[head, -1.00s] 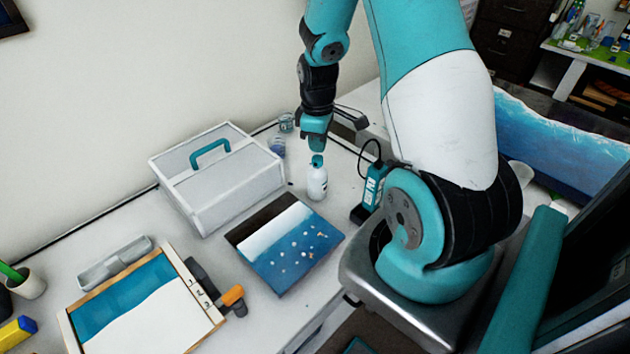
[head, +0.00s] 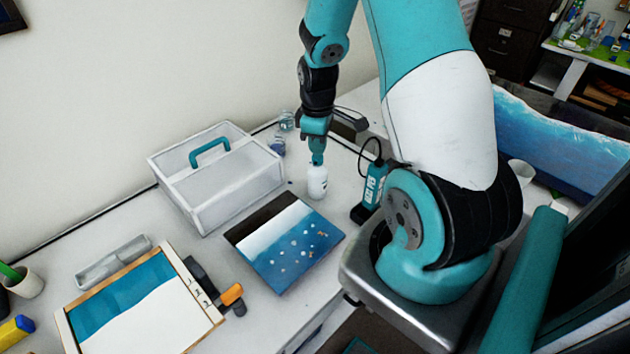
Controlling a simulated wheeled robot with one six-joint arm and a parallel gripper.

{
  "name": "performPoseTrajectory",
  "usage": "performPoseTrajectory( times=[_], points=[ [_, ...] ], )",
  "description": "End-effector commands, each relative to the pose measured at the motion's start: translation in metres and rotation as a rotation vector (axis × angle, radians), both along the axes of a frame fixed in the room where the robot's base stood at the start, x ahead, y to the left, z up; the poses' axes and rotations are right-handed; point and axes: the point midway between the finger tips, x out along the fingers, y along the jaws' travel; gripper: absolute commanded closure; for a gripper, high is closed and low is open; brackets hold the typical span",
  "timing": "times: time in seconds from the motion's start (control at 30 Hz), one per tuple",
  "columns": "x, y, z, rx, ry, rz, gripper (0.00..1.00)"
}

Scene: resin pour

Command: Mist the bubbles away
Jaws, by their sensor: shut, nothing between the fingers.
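A small white bottle (head: 317,184) with a teal top stands upright on the table. My gripper (head: 317,145) points down directly above the bottle, at its teal top. The fingers are shut with nothing between them. I cannot tell whether they touch the top, as both are teal and overlap. A panel (head: 262,219) in dark brown, white and blue lies flat in front of the bottle. Several pale bubbles (head: 295,243) dot its blue part.
A white box (head: 225,190) with a teal handle stands left of the bottle. A teal and black cordless tool (head: 372,190) stands to its right. Small jars (head: 278,145) stand behind. A framed blue-and-white board (head: 140,305) lies front left, beside an orange-handled tool (head: 231,295).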

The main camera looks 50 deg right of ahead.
Motion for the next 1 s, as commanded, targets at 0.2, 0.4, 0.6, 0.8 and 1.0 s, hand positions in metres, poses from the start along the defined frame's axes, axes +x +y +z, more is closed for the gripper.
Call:
performPoseTrajectory(
  times=[0.2,0.4,0.6,0.8,1.0],
  points=[
    [0.0,0.0,-0.008,0.0,0.0,0.0,1.0],
    [0.0,0.0,-0.014,0.001,0.0,0.0,1.0],
    [0.0,0.0,-0.02,0.001,0.0,0.0,1.0],
    [0.0,0.0,-0.019,0.0,0.0,0.0,1.0],
    [0.0,0.0,-0.014,0.0,0.0,0.0,1.0]
  ],
)
